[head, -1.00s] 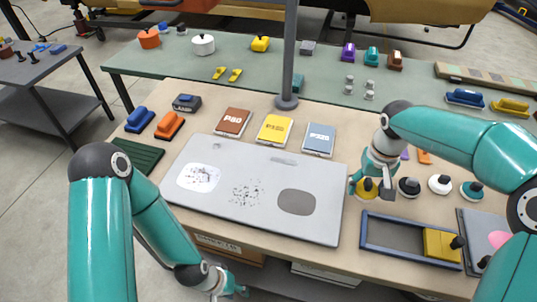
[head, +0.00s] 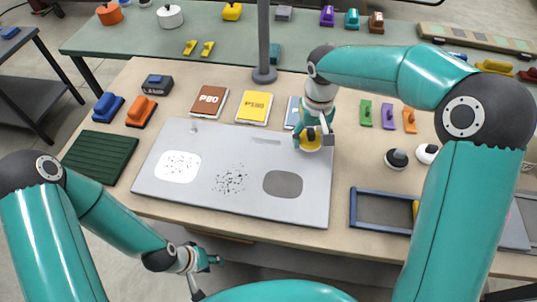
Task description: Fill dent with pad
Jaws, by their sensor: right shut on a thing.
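The grey panel (head: 215,206) lies on the bench. It bears a white patch with specks (head: 178,166), a cluster of black specks (head: 230,179), a dark grey oval (head: 283,185) and small marks near its back edge (head: 266,141). Which mark is the dent I cannot tell for sure. My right gripper (head: 313,136) is shut on a round yellow pad (head: 308,145) with a dark knob, at the panel's back right corner. Whether the pad touches the panel is unclear. My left gripper (head: 204,271) is open and empty in front of the bench.
Black-knobbed (head: 396,159) and white-knobbed (head: 427,153) pads sit to the right. A blue-framed tray (head: 381,211) lies front right. A post (head: 264,40) rises behind.

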